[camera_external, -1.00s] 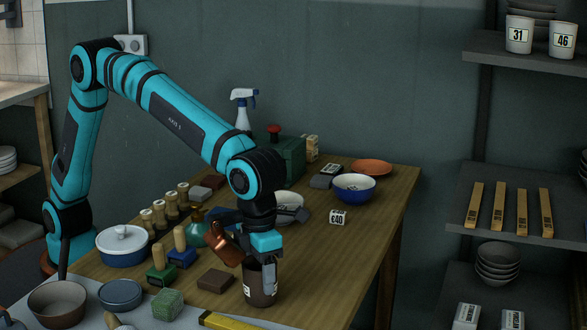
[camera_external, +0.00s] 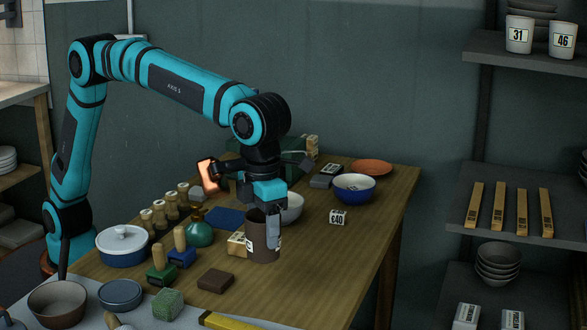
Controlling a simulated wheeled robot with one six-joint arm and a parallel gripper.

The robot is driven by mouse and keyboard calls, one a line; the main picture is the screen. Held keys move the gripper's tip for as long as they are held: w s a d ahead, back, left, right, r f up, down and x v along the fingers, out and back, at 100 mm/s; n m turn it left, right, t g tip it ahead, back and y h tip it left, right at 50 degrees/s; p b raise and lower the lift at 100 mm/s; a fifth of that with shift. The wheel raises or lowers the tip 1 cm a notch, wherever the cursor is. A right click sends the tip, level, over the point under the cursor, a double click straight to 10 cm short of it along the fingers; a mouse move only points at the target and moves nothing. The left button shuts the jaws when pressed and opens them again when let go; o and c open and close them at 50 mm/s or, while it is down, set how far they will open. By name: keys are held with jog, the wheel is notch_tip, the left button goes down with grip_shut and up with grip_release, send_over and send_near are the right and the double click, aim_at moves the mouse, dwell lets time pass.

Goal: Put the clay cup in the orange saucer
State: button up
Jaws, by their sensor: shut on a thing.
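The clay cup (camera_external: 261,246) is dark brown with a white label on its side, and it stands upright in my gripper (camera_external: 268,228). The gripper is shut on the cup's upper wall, with one finger showing on the outside at the right. The cup appears to hang above the table; the exact gap below it cannot be told. The orange saucer (camera_external: 371,167) lies flat and empty at the table's back right, behind the blue bowl and well away from the gripper.
A blue bowl (camera_external: 354,187) and a price tag block (camera_external: 338,217) stand between the cup and the saucer. A pale bowl (camera_external: 289,208) is right behind the cup. A green bottle (camera_external: 199,231) and several stamps stand to the left. The table's right front is clear.

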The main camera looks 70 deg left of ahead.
jog(key=w+a+n, duration=0.2)
jog(key=w+a, duration=0.1)
jog(key=w, duration=0.5)
jog(key=w+a+n, duration=0.1)
jog(key=w+a, duration=0.3)
jog(key=w, duration=0.4)
jog(key=n, duration=0.9)
send_over(371, 172)
notch_tip(371, 172, down, 8)
jog(key=shift+d+f, duration=0.15)
jog(key=shift+f, duration=0.35)
jog(key=o, duration=1.1)
